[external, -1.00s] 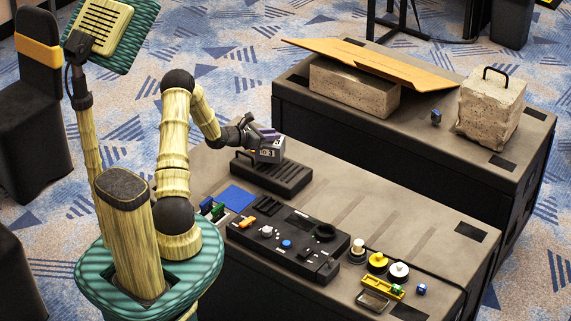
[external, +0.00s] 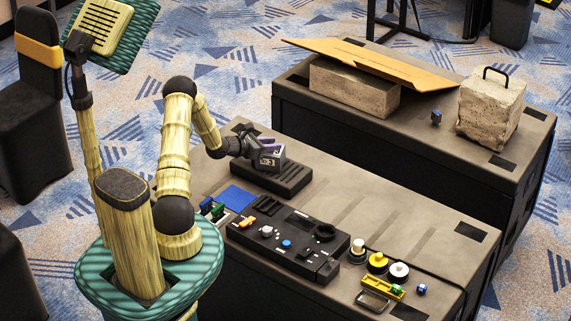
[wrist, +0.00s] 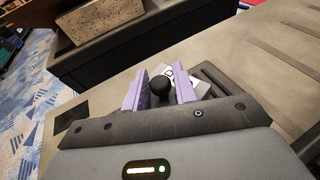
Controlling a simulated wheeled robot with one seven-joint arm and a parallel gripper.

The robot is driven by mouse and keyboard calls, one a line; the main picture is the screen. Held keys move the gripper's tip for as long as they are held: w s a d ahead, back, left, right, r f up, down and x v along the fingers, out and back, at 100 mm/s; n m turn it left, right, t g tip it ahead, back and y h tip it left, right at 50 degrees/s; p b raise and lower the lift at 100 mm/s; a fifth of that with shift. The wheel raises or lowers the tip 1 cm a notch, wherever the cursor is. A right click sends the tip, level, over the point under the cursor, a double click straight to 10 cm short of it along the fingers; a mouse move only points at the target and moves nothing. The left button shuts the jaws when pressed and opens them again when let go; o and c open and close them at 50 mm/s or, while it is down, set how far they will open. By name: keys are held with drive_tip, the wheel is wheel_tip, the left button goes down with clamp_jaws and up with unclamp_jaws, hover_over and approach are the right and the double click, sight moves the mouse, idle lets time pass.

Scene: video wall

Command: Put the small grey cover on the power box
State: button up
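The small grey cover (external: 270,161) has a white label with dark marks and a round black knob (wrist: 160,85). It is on or just above the top of the black ribbed power box (external: 282,186); I cannot tell whether it is fully seated. My gripper (external: 264,149) is tilted down over the cover. In the wrist view its purple fingers (wrist: 160,88) stand on both sides of the knob, with narrow gaps showing between them and it. The cover also shows behind the knob (wrist: 185,78), partly hidden by the fingers.
A black control panel (external: 290,241) with knobs and switches lies in front of the box. A blue pad (external: 235,196) is left of it. Yellow, white and blue parts stand at the front right. The table (external: 380,215) right of the box is clear.

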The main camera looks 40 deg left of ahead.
drive_tip(key=shift+o, duration=1.1)
drive_tip(key=shift+r, duration=0.15)
drive_tip(key=b+v, duration=0.1)
drive_tip(key=v, duration=1.1)
